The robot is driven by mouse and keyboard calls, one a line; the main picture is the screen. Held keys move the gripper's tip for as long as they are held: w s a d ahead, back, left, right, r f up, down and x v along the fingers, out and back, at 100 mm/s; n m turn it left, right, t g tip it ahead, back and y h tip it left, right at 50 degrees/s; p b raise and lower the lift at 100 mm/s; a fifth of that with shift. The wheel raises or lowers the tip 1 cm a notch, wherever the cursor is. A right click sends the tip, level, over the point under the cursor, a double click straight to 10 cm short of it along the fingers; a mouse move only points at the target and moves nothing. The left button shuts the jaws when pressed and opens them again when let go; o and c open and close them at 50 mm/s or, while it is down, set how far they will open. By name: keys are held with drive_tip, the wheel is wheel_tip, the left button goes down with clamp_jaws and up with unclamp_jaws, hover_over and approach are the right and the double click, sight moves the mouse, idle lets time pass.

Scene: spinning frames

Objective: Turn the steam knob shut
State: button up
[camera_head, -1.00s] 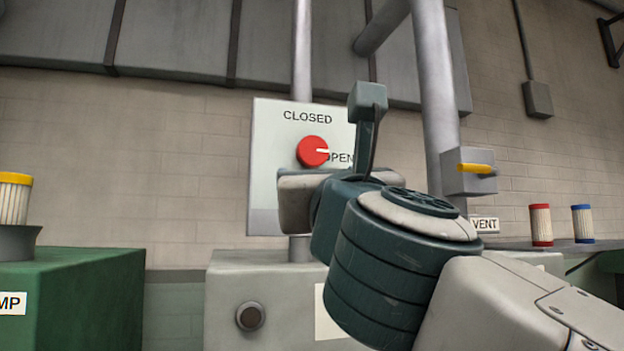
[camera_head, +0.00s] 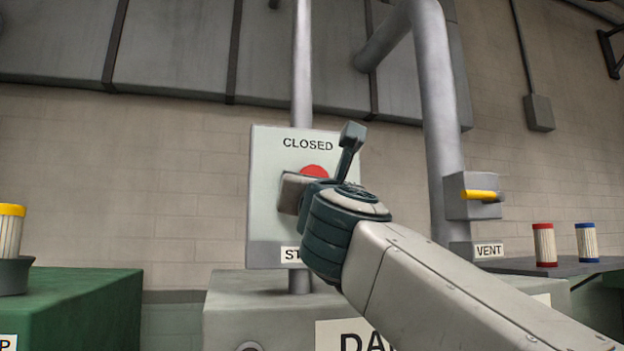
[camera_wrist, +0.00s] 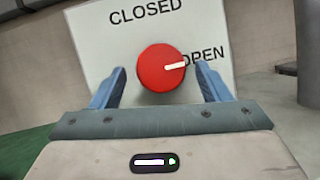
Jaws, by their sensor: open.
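The steam knob is a round red knob (camera_wrist: 162,68) with a white pointer mark, on a pale panel (camera_wrist: 95,45) lettered CLOSED at the top and OPEN at the right. In the wrist view the mark points right, toward OPEN. My gripper (camera_wrist: 164,84) is open, with one blue-grey finger on each side of the knob and gaps showing between. I cannot tell whether the fingertips reach the knob's depth. In the head view only the top of the knob (camera_head: 314,171) shows; my gripper (camera_head: 292,190) and wrist hide the rest and the OPEN lettering.
A vertical pipe (camera_head: 301,60) runs behind the panel. To the right are a thick grey pipe (camera_head: 435,110), a yellow-handled vent valve (camera_head: 478,195), and a shelf with a red-capped spool (camera_head: 544,245) and a blue-capped spool (camera_head: 587,243). A green machine (camera_head: 75,310) stands at left.

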drive_tip(key=shift+w+r, duration=0.15)
drive_tip(key=shift+w, duration=0.2)
drive_tip(key=c, duration=1)
drive_tip(key=shift+n, duration=0.3)
drive_tip(key=shift+w+d+r+n+g+y+p, duration=0.2)
drive_tip(key=shift+n+g+y, duration=1.2)
drive_tip(key=shift+n, duration=2.65)
drive_tip(key=shift+s+d+f+n+g+y+p, duration=0.2)
drive_tip(key=shift+n+g+y, duration=1.2)
drive_tip(key=shift+n, duration=2.7)
drive_tip(key=shift+w+d+r+n+g+y+p, duration=0.25)
drive_tip(key=shift+n+g+y, duration=0.45)
drive_tip(key=shift+n+y, duration=2.35)
drive_tip(key=shift+o, duration=0.2)
drive_tip(key=shift+s+n+h, duration=0.1)
drive_tip(key=shift+n+h, duration=0.95)
drive_tip(key=shift+n, duration=0.05)
